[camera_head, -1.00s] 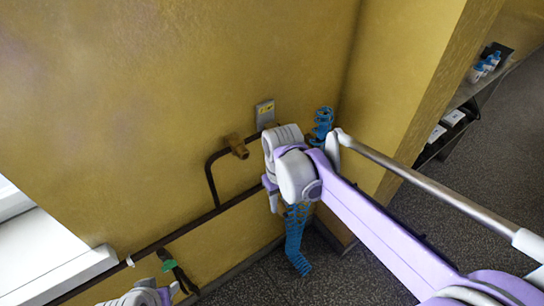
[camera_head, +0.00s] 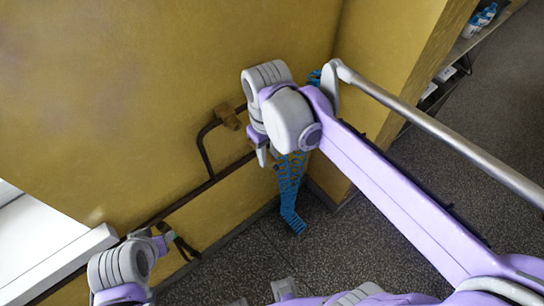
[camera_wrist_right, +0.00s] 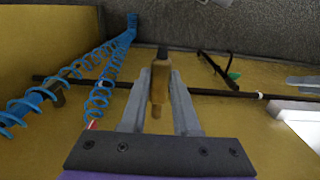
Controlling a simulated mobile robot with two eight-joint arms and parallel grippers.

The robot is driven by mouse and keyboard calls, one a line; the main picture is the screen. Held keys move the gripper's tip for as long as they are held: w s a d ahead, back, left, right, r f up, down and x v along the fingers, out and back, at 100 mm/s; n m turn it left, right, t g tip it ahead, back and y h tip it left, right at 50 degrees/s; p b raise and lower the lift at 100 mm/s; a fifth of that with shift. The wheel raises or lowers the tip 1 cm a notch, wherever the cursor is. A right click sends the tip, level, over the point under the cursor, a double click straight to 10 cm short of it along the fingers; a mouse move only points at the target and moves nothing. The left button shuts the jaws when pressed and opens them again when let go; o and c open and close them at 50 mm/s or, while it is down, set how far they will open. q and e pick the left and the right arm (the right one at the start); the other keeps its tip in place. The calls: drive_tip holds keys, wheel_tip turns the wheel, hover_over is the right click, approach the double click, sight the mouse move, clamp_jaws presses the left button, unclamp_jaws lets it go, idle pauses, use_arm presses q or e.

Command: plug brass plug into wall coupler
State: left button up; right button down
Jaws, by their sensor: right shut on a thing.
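The brass wall coupler (camera_head: 229,117) sits at the upper end of a dark pipe on the yellow wall, just left of my right wrist in the head view. My right gripper (camera_head: 262,158) is below and right of it, apart from it in the picture. In the right wrist view my right gripper (camera_wrist_right: 160,95) is shut on the brass plug (camera_wrist_right: 160,84), which lies lengthwise between the two grey fingers. My left gripper (camera_head: 165,236) is at the lower left, near the wall pipe; its jaws are too small to read.
A blue coiled hose (camera_head: 290,190) hangs behind my right wrist and looms at left in the wrist view (camera_wrist_right: 40,100). A dark pipe (camera_head: 165,212) runs along the wall. A white ledge (camera_head: 60,250) is at left, a shelf (camera_head: 462,48) at upper right. Speckled floor is clear.

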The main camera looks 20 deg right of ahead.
drive_tip(key=shift+w+a, duration=0.25)
drive_tip(key=shift+w, duration=0.4)
drive_tip(key=shift+w+a, duration=0.25)
drive_tip(key=shift+w, duration=0.45)
drive_tip(key=shift+w+a, duration=0.25)
drive_tip(key=shift+w, duration=0.4)
drive_tip(key=shift+w+a, duration=0.25)
drive_tip(key=shift+w, duration=0.5)
drive_tip(key=shift+w+a, duration=0.3)
drive_tip(key=shift+w, duration=0.4)
drive_tip(key=shift+w+a, duration=0.25)
drive_tip(key=shift+w, duration=0.5)
drive_tip(key=shift+s+d, duration=0.1)
drive_tip(key=shift+s, duration=0.2)
drive_tip(key=shift+s+d, duration=0.3)
drive_tip(key=shift+s, duration=0.5)
drive_tip(key=shift+s+d, duration=0.25)
drive_tip(key=shift+s, duration=0.5)
drive_tip(key=shift+w+a, duration=0.3)
drive_tip(key=shift+w, duration=0.5)
drive_tip(key=shift+w+a, duration=0.25)
drive_tip(key=shift+w, duration=0.5)
idle(0.4)
